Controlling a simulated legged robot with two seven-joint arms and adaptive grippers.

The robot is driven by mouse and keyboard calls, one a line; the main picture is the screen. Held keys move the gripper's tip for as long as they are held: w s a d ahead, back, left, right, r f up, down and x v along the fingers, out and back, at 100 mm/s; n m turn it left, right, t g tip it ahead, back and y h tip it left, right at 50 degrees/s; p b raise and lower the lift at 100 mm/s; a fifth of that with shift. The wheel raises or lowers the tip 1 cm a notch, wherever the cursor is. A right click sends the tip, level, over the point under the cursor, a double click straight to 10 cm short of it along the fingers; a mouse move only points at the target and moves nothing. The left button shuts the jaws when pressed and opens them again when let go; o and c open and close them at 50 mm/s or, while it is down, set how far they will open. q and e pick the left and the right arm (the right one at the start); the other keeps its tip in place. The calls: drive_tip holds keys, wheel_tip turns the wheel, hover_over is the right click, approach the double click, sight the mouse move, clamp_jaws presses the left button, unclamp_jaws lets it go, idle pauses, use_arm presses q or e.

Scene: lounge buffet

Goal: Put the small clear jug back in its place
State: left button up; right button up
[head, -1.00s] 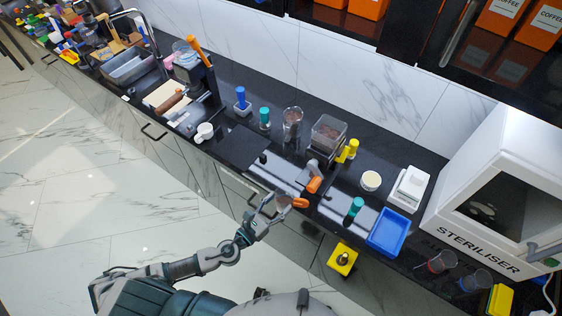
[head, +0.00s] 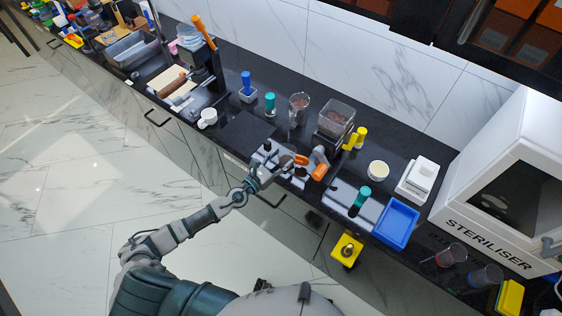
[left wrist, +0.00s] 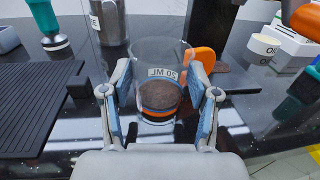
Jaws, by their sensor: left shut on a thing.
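The small clear jug (left wrist: 160,55) stands between my left gripper's fingers in the left wrist view. In the head view my left gripper (head: 272,163) is over the counter's front part, right of the dark ribbed mat (head: 246,134). The jug is small and partly hidden there. I cannot tell whether its base touches the counter. My right gripper is not in view.
A tall clear container (head: 299,106) and a machine with a clear hopper (head: 337,113) stand behind. An orange handle (head: 319,171) is close to the right. A teal-topped tool (head: 362,196), blue tray (head: 397,223) and steriliser (head: 505,190) are farther right. The ribbed mat is bare.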

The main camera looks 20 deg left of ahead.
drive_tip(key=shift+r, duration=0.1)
use_arm(q)
drive_tip(key=o, duration=1.2)
drive_tip(key=shift+c, duration=0.2)
drive_tip(key=shift+o, duration=0.7)
drive_tip(key=shift+a, duration=0.2)
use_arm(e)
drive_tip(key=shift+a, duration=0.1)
use_arm(q)
drive_tip(key=v, duration=0.3)
drive_tip(key=b+v, duration=0.1)
drive_tip(key=shift+s+f, duration=0.25)
drive_tip(key=shift+s, duration=0.05)
drive_tip(key=b+v, duration=0.2)
drive_tip(key=v, duration=0.5)
drive_tip(key=shift+s+a+r, duration=0.15)
drive_tip(key=shift+a+r, duration=0.05)
drive_tip(key=shift+r, duration=0.05)
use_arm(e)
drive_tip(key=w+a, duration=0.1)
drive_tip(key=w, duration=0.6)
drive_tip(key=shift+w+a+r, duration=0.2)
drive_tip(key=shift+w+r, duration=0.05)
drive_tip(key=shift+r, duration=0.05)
